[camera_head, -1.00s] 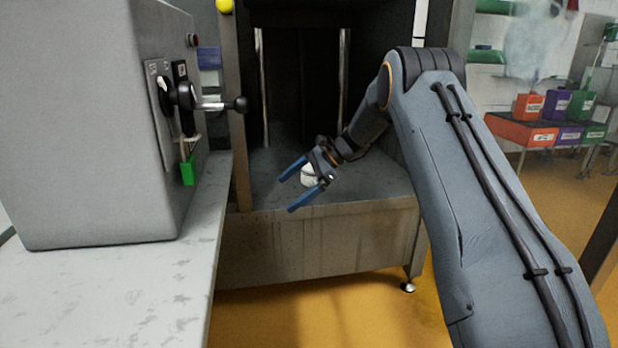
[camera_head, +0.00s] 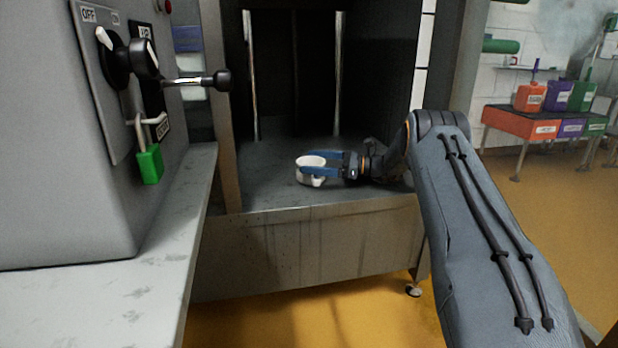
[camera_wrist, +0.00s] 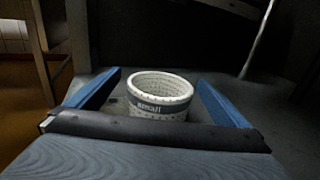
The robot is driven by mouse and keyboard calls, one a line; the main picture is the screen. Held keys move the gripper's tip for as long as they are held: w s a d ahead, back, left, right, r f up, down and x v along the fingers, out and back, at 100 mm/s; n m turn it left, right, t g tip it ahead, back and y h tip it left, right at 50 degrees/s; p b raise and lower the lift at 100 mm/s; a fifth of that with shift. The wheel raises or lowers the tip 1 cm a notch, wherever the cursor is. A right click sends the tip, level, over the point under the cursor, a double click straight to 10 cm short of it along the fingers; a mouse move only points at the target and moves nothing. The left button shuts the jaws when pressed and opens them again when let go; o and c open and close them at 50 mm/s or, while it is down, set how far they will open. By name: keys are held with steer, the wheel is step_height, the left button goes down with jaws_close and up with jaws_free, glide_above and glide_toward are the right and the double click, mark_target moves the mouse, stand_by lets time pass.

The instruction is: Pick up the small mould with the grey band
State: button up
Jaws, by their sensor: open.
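The small mould (camera_wrist: 160,98) is a white, perforated, open-topped ring with a grey band that carries lettering ending in "small". It stands upright on the metal shelf of the dark cabinet, and it also shows in the head view (camera_head: 311,180). My gripper (camera_head: 318,166) is low over the shelf and reaches in from the right, with its blue fingers at the mould. In the wrist view my gripper (camera_wrist: 163,85) is open, with one finger on each side of the mould and visible gaps between. The mould's lower near side is partly hidden by the gripper body.
The cabinet shelf (camera_head: 270,192) has a front edge and an upright post (camera_head: 222,110) at left. A grey control box (camera_head: 60,150) with a protruding handle (camera_head: 205,82) and green padlock (camera_head: 150,164) stands on the left counter. Free shelf surface lies around the mould.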

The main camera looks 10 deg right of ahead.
mark_target(298, 160)
steer(key=b+x, duration=0.1)
steer(key=x, duration=0.3)
steer(key=shift+w+a+b, duration=0.2)
steer(key=shift+a+b, duration=0.15)
steer(key=c, duration=1.2)
steer(key=shift+r, duration=0.1)
